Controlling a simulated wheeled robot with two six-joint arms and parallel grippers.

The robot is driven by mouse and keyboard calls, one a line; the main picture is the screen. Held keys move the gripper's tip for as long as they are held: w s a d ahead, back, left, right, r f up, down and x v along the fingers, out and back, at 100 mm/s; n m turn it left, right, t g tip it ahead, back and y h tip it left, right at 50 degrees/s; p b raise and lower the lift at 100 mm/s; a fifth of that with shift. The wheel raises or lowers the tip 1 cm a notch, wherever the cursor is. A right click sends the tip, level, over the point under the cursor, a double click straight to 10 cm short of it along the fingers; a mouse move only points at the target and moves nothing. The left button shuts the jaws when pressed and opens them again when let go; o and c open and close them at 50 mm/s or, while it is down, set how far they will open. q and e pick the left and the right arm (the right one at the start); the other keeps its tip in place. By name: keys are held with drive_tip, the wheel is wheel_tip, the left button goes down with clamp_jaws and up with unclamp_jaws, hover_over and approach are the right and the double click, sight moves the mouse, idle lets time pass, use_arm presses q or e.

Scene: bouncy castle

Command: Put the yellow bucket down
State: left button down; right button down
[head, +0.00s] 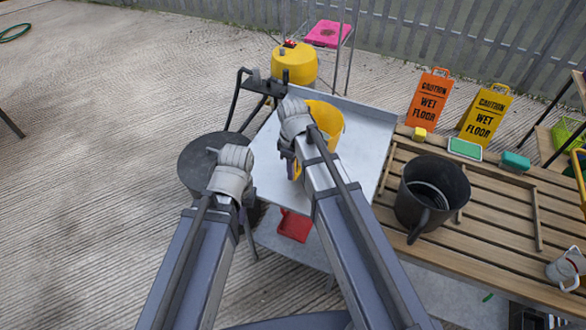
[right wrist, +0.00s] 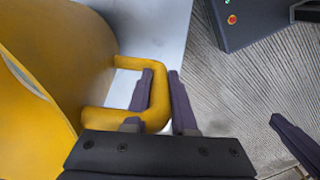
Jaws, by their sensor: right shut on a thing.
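The yellow bucket (head: 327,122) is over the grey metal table (head: 368,125) in the head view, partly hidden behind my right arm. My right gripper (head: 290,160) is at the bucket's near left side. In the right wrist view, the fingers of my right gripper (right wrist: 160,103) are on either side of the bucket's handle (right wrist: 157,70), shut on it. The bucket's wall (right wrist: 60,50) fills the left of that view. I cannot tell whether its base touches the table. My left gripper (head: 240,190) is left of the table, its fingers mostly hidden by its own wrist.
A yellow drum (head: 294,63) stands behind the metal table. A dark round table (head: 195,165) is at left. A red thing (head: 293,225) lies below.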

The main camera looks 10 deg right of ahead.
wheel_tip(320, 180, down, 4)
drive_tip(key=b, duration=0.4)
drive_tip(key=shift+r, duration=0.25)
drive_tip(key=c, duration=0.7)
unclamp_jaws()
